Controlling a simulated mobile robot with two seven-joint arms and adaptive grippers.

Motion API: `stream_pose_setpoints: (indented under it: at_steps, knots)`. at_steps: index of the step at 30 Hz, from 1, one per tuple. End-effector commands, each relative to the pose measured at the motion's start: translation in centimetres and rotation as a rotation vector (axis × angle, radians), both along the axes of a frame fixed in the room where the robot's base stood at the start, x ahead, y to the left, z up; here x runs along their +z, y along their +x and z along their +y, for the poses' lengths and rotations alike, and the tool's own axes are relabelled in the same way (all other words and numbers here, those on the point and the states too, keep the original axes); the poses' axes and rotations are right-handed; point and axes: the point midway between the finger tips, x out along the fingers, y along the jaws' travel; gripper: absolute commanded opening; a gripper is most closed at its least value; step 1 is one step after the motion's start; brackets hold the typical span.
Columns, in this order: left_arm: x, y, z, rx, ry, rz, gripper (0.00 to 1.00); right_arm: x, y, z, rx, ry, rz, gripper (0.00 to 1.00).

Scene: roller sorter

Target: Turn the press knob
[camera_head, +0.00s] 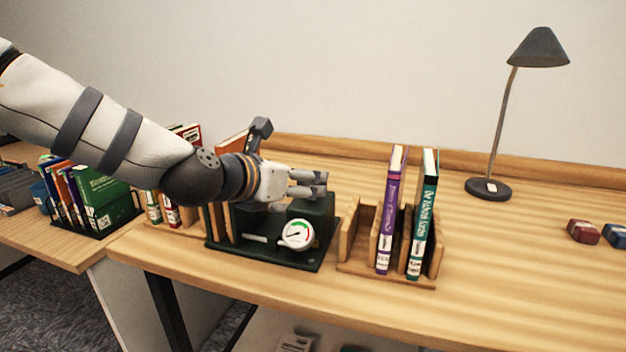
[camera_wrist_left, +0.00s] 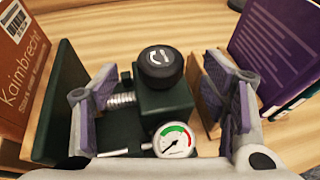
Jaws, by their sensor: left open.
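The press (camera_head: 270,255) is a dark green device on the desk, with a round white gauge (camera_head: 297,234) on its front. The gauge also shows in the left wrist view (camera_wrist_left: 174,141), with a green and red arc and a needle. The black press knob (camera_wrist_left: 160,63) has a white curved-arrow mark and sits on top of the green block; in the head view my gripper hides it. My left gripper (camera_head: 322,184) is over the press. In the left wrist view its purple-padded fingers (camera_wrist_left: 165,92) are open, one on each side of the knob, apart from it. My right gripper is out of view.
A wooden rack (camera_head: 388,272) with a purple book (camera_head: 388,215) and a green book (camera_head: 424,215) stands close right of the press. Other books (camera_head: 95,195) stand left. A lamp (camera_head: 488,188) is further right; the desk between is clear.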

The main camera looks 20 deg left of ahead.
Motion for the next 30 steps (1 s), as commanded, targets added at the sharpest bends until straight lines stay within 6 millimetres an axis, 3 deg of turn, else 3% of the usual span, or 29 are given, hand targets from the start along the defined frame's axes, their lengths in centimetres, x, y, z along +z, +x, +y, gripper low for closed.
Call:
stream_pose_setpoints:
  at_steps: [1,3,7,17,20,24,30]
  knots:
    - [-1.4,1.2,-0.3,-0.002,0.005,0.012,0.67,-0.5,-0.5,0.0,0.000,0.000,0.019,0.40]
    - [-2.3,2.7,-0.7,-0.001,0.005,0.016,0.67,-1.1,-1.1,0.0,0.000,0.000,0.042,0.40]
    - [-2.9,4.5,-1.1,-0.002,0.005,0.012,0.67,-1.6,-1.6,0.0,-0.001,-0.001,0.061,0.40]
    - [-2.6,5.2,-1.4,-0.001,0.003,0.004,0.67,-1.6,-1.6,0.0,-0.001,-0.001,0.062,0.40]
    - [-2.6,5.2,-1.3,-0.001,0.003,0.004,0.51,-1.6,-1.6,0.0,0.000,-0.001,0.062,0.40]
    - [-2.6,5.2,-1.3,-0.001,0.004,0.004,0.20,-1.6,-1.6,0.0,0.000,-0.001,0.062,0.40]
    - [-2.6,5.2,-1.3,-0.007,0.003,0.005,0.18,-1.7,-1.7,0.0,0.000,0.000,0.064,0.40]
